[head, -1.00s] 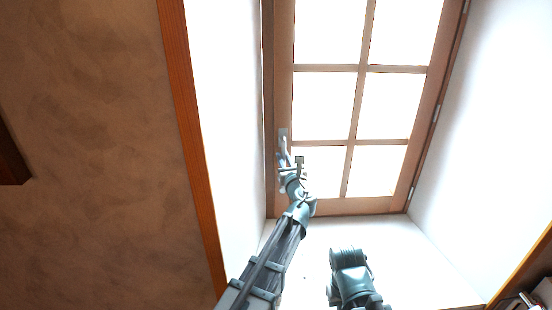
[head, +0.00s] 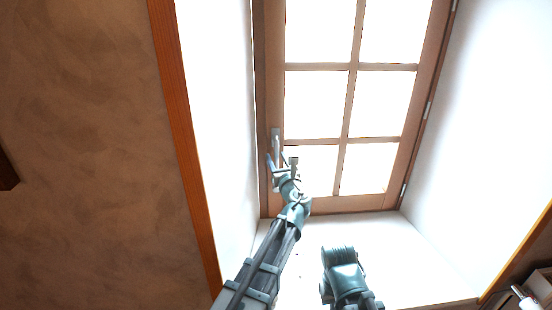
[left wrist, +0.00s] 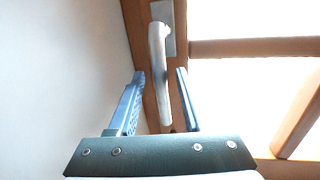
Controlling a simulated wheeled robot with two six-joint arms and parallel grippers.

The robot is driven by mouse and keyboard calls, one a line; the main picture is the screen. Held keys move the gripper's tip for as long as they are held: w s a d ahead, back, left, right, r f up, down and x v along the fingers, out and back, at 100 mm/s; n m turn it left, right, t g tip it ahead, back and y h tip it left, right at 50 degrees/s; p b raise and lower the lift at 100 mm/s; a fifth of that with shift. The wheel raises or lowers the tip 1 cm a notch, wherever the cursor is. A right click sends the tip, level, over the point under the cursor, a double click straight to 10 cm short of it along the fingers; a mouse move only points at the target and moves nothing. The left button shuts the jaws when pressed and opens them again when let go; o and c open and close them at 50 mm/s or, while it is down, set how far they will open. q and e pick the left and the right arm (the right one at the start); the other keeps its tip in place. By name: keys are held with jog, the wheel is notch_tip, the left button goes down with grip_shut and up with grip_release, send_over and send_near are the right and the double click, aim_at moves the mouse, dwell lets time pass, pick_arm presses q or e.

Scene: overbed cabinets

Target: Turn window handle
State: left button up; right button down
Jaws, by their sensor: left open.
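The window handle (head: 276,143) is a grey metal lever on the left side of the window's wooden frame (head: 262,100). It hangs down from its plate, nearly in line with the upright frame part. My left gripper (head: 281,160) is at the handle, with its fingers open. In the left wrist view, the handle's lever (left wrist: 160,80) lies between the two spread fingers of the left gripper (left wrist: 160,74). A gap shows on each side of the lever there, wider on the left. Handle depth relative to the fingertips is hard to tell. My right gripper is not in view.
The window (head: 350,95) has bright panes split by wooden bars and looks closed. White recess walls stand close on the left (head: 220,110) and right (head: 475,150). A pale sill (head: 400,250) lies below. Some objects (head: 535,290) show at the lower right.

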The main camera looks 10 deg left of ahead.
pick_arm(q)
jog(key=v, duration=1.1)
jog(key=shift+r, duration=0.1)
